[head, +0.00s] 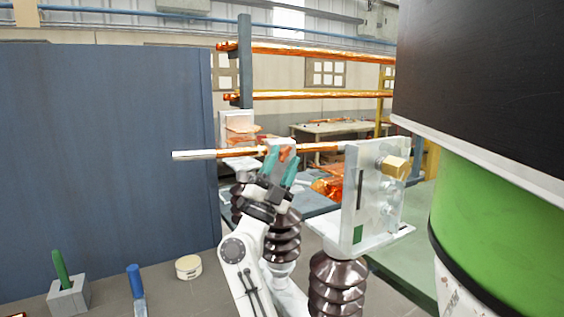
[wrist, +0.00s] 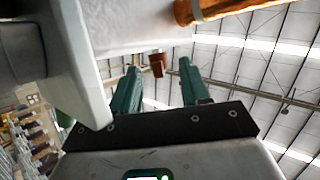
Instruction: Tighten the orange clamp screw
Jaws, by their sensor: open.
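The orange clamp screw (wrist: 157,65) shows in the wrist view as a small orange-brown piece below a pale surface. It appears between the two teal fingertips, with gaps on both sides. In the head view an orange piece (head: 285,154), likely the same screw, shows between the fingers, just under the copper-and-white bar. My gripper (head: 281,164) points up at it with its fingers apart; it also shows in the wrist view (wrist: 158,75). I cannot tell how deep the screw sits between the fingers. The screw's thread is not clear.
A copper-coloured bar (head: 320,147) runs to a white upright plate (head: 352,205) with a brass block (head: 395,168). Brown ribbed insulators (head: 337,283) stand close right of my arm. A blue panel (head: 100,150) fills the left. A green-handled tool (head: 61,268) stands in a grey block.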

